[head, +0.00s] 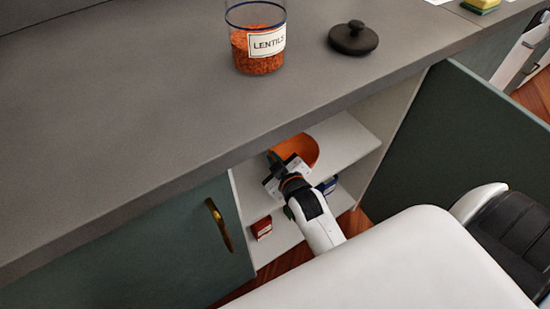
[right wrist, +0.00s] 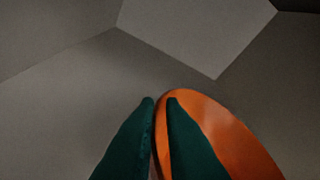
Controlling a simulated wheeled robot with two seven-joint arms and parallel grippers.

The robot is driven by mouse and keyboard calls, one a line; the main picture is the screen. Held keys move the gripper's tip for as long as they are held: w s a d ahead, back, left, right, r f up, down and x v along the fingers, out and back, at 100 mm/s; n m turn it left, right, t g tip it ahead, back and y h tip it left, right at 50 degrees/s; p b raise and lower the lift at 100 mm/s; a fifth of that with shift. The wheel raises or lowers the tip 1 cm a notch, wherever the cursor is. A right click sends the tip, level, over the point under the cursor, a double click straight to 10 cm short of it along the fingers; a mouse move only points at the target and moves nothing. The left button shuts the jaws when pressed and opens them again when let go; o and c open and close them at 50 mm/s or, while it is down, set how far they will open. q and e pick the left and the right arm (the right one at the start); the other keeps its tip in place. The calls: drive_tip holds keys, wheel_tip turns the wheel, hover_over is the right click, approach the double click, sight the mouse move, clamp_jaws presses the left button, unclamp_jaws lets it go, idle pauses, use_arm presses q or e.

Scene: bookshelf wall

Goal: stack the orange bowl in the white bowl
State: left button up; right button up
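The orange bowl (head: 302,147) is on or just above the upper shelf inside the open cabinet under the counter. My right gripper (head: 276,160) reaches into the cabinet at the bowl's left side. In the right wrist view the orange bowl (right wrist: 235,138) has its rim between the two dark green fingertips of the right gripper (right wrist: 161,101), one finger inside the bowl and one outside. The fingers are close together on the rim. Whether the bowl touches the shelf cannot be told. The white bowl is not visible. My left gripper is not in view.
The upper shelf (head: 343,137) is otherwise bare where visible. A red box (head: 262,228) and a blue item (head: 328,186) sit below it. An open door (head: 455,150) stands at right. A lentils jar (head: 257,45) and dark lid (head: 353,38) are on the counter (head: 130,100).

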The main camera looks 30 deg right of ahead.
drive_tip(key=o, duration=0.3)
drive_tip(key=shift+r, duration=0.15)
